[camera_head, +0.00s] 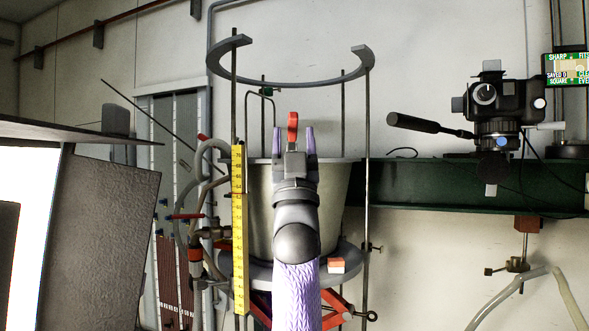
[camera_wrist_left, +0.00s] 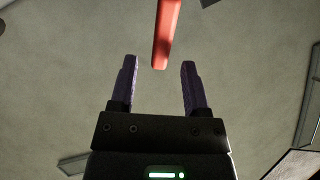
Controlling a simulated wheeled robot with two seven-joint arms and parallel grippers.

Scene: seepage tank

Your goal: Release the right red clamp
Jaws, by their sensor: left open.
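A red clamp lever (camera_head: 293,125) stands upright at the rim of the grey tank (camera_head: 334,200) in the head view. My left gripper (camera_head: 294,133) is open, with one purple finger on each side of the lever in that view. In the left wrist view the red lever (camera_wrist_left: 166,32) comes down from the top edge. Its lower end lies about level with the fingertips of my left gripper (camera_wrist_left: 159,66), with a visible gap on both sides. The lever's base is hidden. My right gripper is not in view.
A grey ring (camera_head: 290,84) on thin rods stands above the tank. A yellow scale (camera_head: 238,230) and pipes (camera_head: 195,232) are at its left. A red-and-white block (camera_head: 337,265) sits on the lower flange. A camera (camera_head: 497,100) stands on the green beam (camera_head: 440,185) at right.

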